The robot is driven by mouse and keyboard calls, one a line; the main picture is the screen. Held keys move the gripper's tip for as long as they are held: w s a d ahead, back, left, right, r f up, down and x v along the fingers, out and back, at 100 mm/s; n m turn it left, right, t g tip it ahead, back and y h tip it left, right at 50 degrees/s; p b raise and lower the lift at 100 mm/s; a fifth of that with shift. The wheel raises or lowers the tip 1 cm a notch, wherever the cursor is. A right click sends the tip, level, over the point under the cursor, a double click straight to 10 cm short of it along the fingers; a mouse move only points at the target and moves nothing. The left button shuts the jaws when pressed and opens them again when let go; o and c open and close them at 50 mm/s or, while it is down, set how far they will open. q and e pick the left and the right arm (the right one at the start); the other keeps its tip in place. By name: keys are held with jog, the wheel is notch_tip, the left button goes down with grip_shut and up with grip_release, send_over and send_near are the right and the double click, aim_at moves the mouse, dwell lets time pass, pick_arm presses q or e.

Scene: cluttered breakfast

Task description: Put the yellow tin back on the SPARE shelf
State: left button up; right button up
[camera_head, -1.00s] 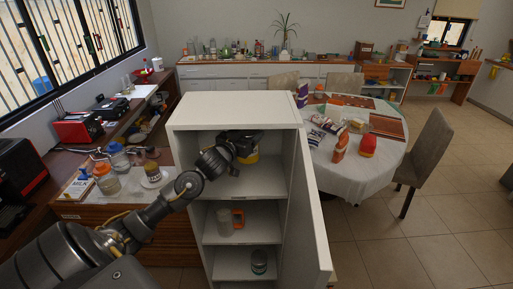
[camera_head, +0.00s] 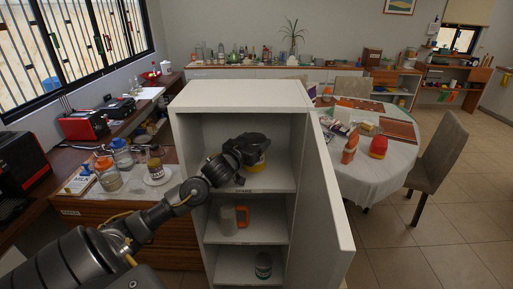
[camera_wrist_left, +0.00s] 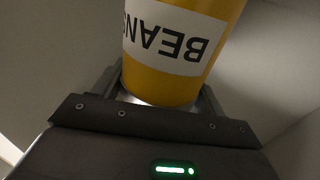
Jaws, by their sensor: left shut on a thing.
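The yellow tin (camera_head: 257,165) is in the top compartment of the white open cabinet (camera_head: 240,95). My left gripper (camera_head: 250,150) reaches in from the left and covers much of it. In the left wrist view the tin (camera_wrist_left: 165,85) sits between the fingers, its white BEANS label upside down in the picture. My left gripper (camera_wrist_left: 160,95) is shut on it. The tin is low over the top shelf (camera_head: 275,182); I cannot tell whether it touches. A small label (camera_head: 245,191) on that shelf's front edge is too small to read surely. My right gripper is not in view.
The cabinet door (camera_head: 325,190) stands open on the right. A jar with an orange handle (camera_head: 230,219) stands on the middle shelf and another jar (camera_head: 263,265) below. A side counter with jars (camera_head: 107,174) is left; a laid round table (camera_head: 370,175) is right.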

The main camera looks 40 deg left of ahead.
pick_arm(q)
jog(key=o, duration=1.2)
jog(key=shift+s+r, duration=0.1)
jog(key=shift+r, duration=0.05)
jog(key=shift+s+d+b, duration=0.35)
jog(key=shift+s+b, duration=0.15)
jog(key=shift+s, duration=1.45)
jog(key=shift+s+d+b, duration=0.4)
jog(key=shift+s+b, duration=0.15)
jog(key=shift+s, duration=1.45)
jog(key=shift+s+d+b, duration=0.35)
jog(key=shift+s+b, duration=0.15)
jog(key=shift+s, duration=1.45)
